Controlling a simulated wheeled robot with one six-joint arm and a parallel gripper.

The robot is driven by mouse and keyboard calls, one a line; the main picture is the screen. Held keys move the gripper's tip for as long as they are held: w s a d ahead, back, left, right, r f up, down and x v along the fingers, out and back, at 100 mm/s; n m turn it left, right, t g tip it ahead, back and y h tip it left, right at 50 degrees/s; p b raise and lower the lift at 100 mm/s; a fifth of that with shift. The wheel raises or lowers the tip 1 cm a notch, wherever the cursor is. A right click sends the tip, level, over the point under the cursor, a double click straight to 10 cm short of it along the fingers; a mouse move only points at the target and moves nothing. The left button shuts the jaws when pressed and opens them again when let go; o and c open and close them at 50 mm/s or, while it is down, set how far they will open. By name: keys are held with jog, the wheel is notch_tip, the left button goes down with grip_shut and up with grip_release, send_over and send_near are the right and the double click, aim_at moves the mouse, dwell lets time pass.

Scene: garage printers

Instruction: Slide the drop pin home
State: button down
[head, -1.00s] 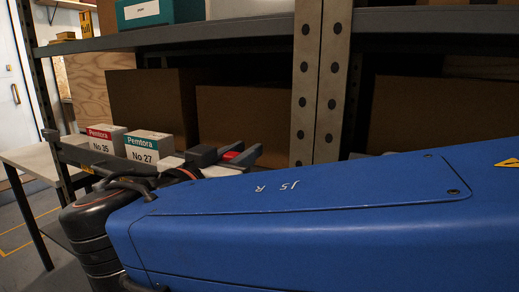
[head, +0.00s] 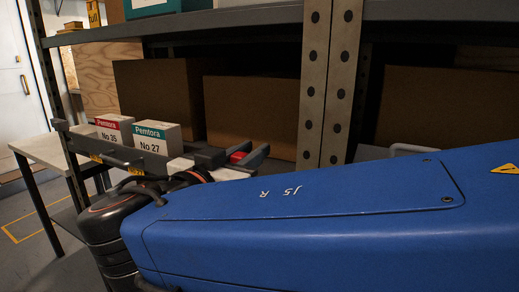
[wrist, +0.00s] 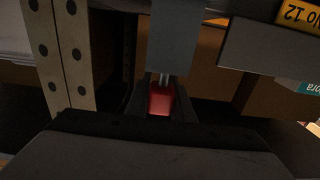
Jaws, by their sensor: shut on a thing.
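The drop pin has a red head (wrist: 161,101), gripped between the dark fingers of my gripper (wrist: 160,106) in the wrist view. A short bright metal shank (wrist: 164,79) runs from the red head to a grey upright piece (wrist: 173,38). I cannot tell how far the shank enters it. In the head view my gripper (head: 246,158) shows beyond my blue arm, with a bit of red between its grey fingers. The hole for the pin is hidden in both views.
A perforated shelf post (head: 328,85) stands close to the right of my gripper. Two small boxes, No 35 (head: 112,131) and No 27 (head: 155,137), stand beyond my wrist at left. Brown cartons (head: 255,110) fill the shelf behind. A small table (head: 40,150) stands at far left.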

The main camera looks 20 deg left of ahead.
jog(key=shift+f, duration=0.95)
jog(key=c, duration=1.5)
grip_release()
jog(key=shift+o, duration=0.2)
jog(key=s+a, duration=0.1)
jog(key=s, duration=1.6)
jog(key=shift+s+a, duration=0.15)
jog(key=shift+a, duration=0.1)
